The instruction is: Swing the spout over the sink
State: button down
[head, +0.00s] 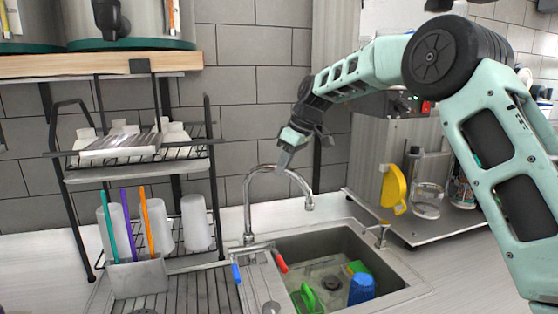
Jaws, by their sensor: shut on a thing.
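The chrome gooseneck spout (247,203) rises at the back left of the sink and arches to the right. Its downturned tip (309,205) shows in front of the wall, just above the sink's back rim in the picture; its exact depth over the basin is hard to tell. The steel sink (345,237) lies at the lower centre. My gripper (283,161) reaches down from the upper right and is shut on the top of the spout's arch. The fingers hide a small part of the arch.
A blue tap handle (236,273) and a red one (281,263) sit by the spout's base. A green item (309,298) and a blue cup (361,288) lie in the basin. A dish rack (140,172) stands left.

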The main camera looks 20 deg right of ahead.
jog(key=shift+w+d+r+n+g+p, duration=0.1)
jog(key=shift+w+d+n+g+p, duration=0.3)
jog(key=shift+w+n+p, duration=0.5)
jog(key=shift+w+d+r+n+g+p, duration=0.1)
jog(key=shift+w+d+n+g+p, duration=0.1)
jog(key=shift+w+d+n+p, duration=0.65)
jog(key=shift+s+a, duration=0.3)
jog(key=c, duration=1.3)
grip_release()
jog(key=shift+f, duration=0.1)
jog(key=v, duration=1.7)
jog(key=shift+d, duration=0.45)
